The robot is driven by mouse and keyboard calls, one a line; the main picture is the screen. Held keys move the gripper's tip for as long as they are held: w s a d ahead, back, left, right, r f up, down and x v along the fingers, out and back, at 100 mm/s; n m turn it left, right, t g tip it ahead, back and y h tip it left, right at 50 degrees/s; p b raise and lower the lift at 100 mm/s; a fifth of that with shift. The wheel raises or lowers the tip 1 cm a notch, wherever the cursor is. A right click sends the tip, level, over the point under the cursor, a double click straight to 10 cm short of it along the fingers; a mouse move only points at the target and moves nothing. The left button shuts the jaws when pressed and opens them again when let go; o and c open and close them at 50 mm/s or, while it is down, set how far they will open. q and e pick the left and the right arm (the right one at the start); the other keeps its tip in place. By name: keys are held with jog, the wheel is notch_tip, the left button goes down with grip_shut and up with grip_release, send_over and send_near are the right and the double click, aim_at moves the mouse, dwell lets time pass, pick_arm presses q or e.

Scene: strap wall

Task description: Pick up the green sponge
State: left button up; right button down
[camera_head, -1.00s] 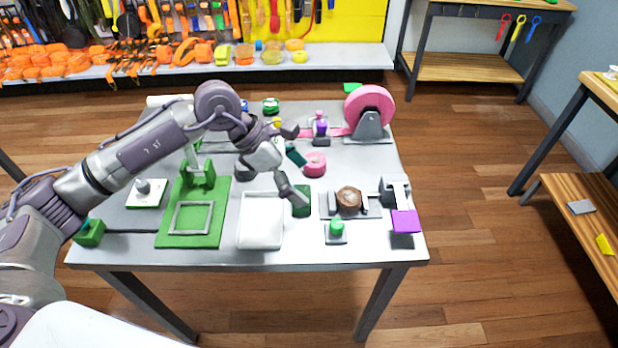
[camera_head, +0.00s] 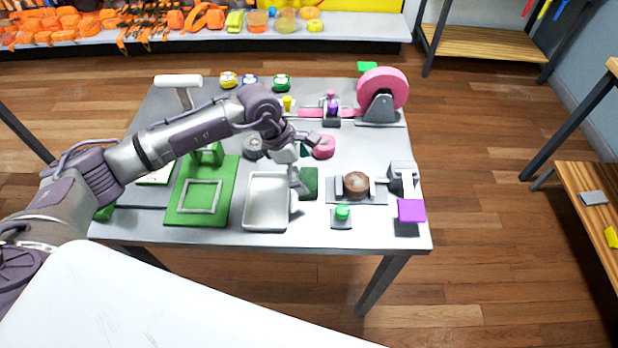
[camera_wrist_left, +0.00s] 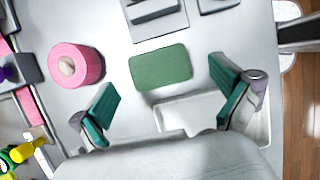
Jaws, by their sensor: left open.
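The green sponge (camera_head: 310,182) is a flat dark green block on the grey table, just right of the white tray (camera_head: 267,226). In the left wrist view the sponge (camera_wrist_left: 161,67) lies flat and fully visible. My left gripper (camera_head: 304,166) is over the table close to the sponge and partly covers its left side in the head view. Its teal-padded fingers are wide apart in the left wrist view (camera_wrist_left: 165,92), with nothing between them. The sponge appears beyond the fingertips there, between their lines. My right gripper is in neither view.
A brown round piece on a grey stand (camera_head: 356,187) and a green button (camera_head: 342,212) stand right of the sponge. A pink roll (camera_head: 323,147) is behind it. A green framed board (camera_head: 173,209) lies left of the tray.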

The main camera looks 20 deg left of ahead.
aim_at(309, 178)
pick_arm(q)
jog(key=shift+p+x, duration=0.3)
jog(key=shift+x, duration=0.95)
jog(key=shift+w+d+f, duration=0.15)
jog(key=shift+f, duration=0.25)
jog(key=shift+c, duration=0.2)
jog(key=c, duration=0.7)
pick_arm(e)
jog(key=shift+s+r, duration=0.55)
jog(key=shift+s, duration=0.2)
